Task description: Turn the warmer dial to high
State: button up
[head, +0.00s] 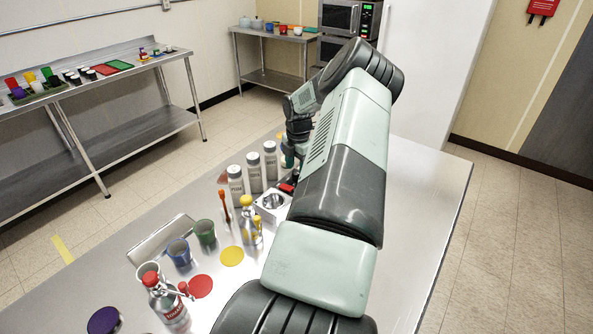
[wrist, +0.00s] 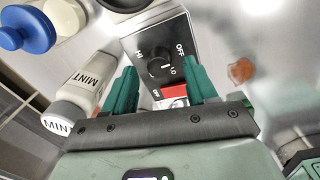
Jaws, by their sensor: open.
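The warmer's black control panel (wrist: 185,30) fills the upper middle of the wrist view, with OFF, HI and LO printed on it. The round black dial (wrist: 158,66) is on the panel. A small white mark shows near its LO side, but its exact setting is hard to read. My gripper (wrist: 163,74) is open, with one teal finger on each side of the dial. The fingers look apart from it; whether they touch cannot be told. A red part (wrist: 173,92) is at the panel's near edge. In the head view my arm largely hides the gripper and warmer.
In the head view, several white shakers (head: 236,184), a metal box (head: 270,203) and cups (head: 205,233) crowd the steel table (head: 425,190). Its right side is clear.

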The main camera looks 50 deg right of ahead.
jog(key=shift+f, duration=1)
jog(key=shift+c, duration=0.2)
jog(key=c, duration=1)
